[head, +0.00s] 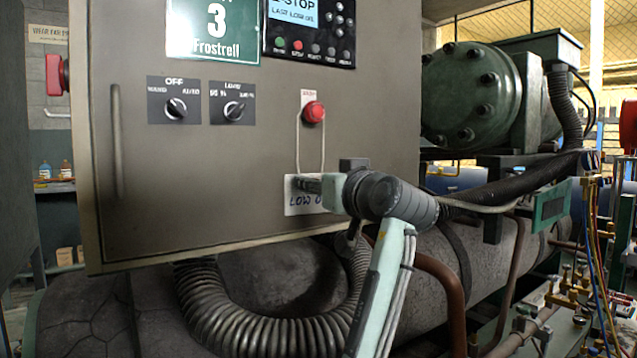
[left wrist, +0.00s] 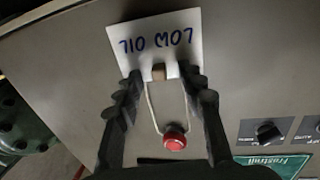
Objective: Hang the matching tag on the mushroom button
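The red mushroom button (head: 313,112) sits on the grey cabinet door; it also shows in the left wrist view (left wrist: 175,138). My left gripper (left wrist: 160,76) is at the tag's upper edge, fingers apart on either side of a small brown tab (left wrist: 158,72). My right gripper is out of view.
The cabinet (head: 240,180) carries two rotary switches (head: 176,108), a display panel (head: 310,30) and a green sign (head: 213,30). A ribbed hose (head: 240,320) loops beneath it. A green compressor (head: 475,95) and pipework stand at the right.

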